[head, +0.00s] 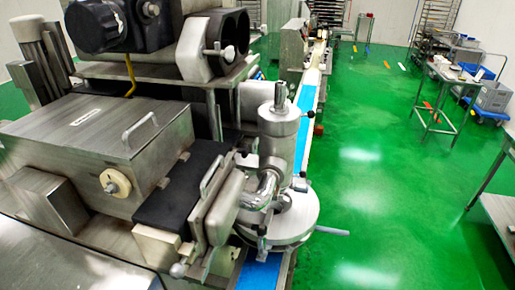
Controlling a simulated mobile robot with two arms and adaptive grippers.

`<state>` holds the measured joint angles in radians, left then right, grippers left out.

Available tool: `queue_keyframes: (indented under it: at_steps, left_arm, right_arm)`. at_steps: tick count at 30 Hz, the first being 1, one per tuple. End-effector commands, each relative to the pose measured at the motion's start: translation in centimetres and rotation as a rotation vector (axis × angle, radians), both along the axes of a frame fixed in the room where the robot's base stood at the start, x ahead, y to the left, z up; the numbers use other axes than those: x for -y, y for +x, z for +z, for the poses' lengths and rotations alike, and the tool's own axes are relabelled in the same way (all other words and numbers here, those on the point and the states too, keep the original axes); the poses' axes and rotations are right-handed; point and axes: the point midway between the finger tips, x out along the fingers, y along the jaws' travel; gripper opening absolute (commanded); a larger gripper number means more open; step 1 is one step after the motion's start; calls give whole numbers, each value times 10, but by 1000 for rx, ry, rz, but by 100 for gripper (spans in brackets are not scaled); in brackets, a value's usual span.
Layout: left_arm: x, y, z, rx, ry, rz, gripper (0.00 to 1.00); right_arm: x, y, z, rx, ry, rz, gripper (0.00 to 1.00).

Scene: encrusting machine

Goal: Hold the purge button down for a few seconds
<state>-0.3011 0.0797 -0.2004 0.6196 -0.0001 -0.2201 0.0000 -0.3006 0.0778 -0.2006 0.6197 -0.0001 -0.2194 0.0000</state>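The encrusting machine (75,135) fills the left half of the head view, with a steel housing, a lidded box with a handle, and a vertical steel cylinder (279,130) above a round plate. A cream round knob (115,182) sits on the face of the lidded box. I cannot make out any part clearly marked as the purge button. Neither of my grippers shows in this view.
A blue conveyor belt (303,105) runs back from the machine. A wheeled steel table (437,100) and a blue cart (485,115) stand at the back right. A steel table edge (500,215) shows at the right. The green floor (375,180) between is clear.

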Motion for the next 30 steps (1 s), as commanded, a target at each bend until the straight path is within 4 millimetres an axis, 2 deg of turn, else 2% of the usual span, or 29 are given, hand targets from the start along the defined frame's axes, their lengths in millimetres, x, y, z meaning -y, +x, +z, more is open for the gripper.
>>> queue_keyframes:
  at_steps: [1,3,30]
  left_arm:
    - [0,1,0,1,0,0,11]
    - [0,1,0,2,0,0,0]
    - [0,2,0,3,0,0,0]
  right_arm:
    - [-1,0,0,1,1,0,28]
    - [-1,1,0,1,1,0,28]
    - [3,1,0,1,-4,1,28]
